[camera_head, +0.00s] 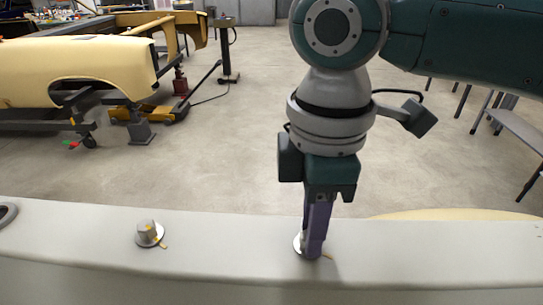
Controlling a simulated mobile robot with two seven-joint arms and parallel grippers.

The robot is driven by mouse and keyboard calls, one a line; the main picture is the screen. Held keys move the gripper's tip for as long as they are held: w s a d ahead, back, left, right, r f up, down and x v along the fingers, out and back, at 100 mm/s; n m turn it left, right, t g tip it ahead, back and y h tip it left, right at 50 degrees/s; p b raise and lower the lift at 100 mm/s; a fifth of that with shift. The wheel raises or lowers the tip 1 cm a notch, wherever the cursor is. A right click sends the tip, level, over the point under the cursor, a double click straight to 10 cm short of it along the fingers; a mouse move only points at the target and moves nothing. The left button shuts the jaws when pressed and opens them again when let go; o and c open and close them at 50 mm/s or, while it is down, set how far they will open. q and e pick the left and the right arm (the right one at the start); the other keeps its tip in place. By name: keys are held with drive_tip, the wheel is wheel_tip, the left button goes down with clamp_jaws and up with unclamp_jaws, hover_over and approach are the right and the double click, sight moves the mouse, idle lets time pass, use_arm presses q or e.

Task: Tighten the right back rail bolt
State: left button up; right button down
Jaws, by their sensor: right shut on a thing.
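A pale grey rail (230,236) runs across the bottom of the head view. On it, left of the middle, stands a grey bolt (147,230) on a round washer, with a small yellow mark beside it. My right gripper (311,250) points down at the rail, with its purple fingers shut on a second bolt. That bolt is mostly hidden by the fingers; its light washer (298,243) shows at their left edge, and a yellow mark lies on the right. My left gripper is out of view.
A round grey ring (6,213) sits at the rail's far left end. Beyond the rail, a cream car shell (90,72) stands on supports at the left, near a yellow jack (150,112). A bench (512,130) is at the right. The concrete floor between is clear.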

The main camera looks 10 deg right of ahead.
drive_tip(key=m+p, duration=0.1)
drive_tip(key=p, duration=0.1)
drive_tip(key=m+p, duration=0.1)
drive_tip(key=m, duration=0.1)
drive_tip(key=m+p, duration=0.2)
drive_tip(key=shift+s+r+p, duration=0.1)
drive_tip(key=shift+r+p, duration=0.15)
drive_tip(key=shift+p, duration=0.1)
drive_tip(key=m+p, duration=0.2)
drive_tip(key=shift+a+m, duration=0.1)
drive_tip(key=shift+m, duration=0.2)
drive_tip(key=m+p, duration=0.2)
drive_tip(key=m, duration=0.1)
drive_tip(key=shift+f+m, duration=0.1)
drive_tip(key=shift+m, duration=0.2)
drive_tip(key=m+p, duration=0.2)
drive_tip(key=m, duration=0.2)
drive_tip(key=shift+a+m, duration=0.1)
drive_tip(key=shift+m, duration=0.2)
drive_tip(key=shift+f+m+p, duration=0.1)
drive_tip(key=shift+m+p, duration=0.65)
drive_tip(key=shift+m, duration=1.05)
drive_tip(key=c, duration=0.7)
unclamp_jaws()
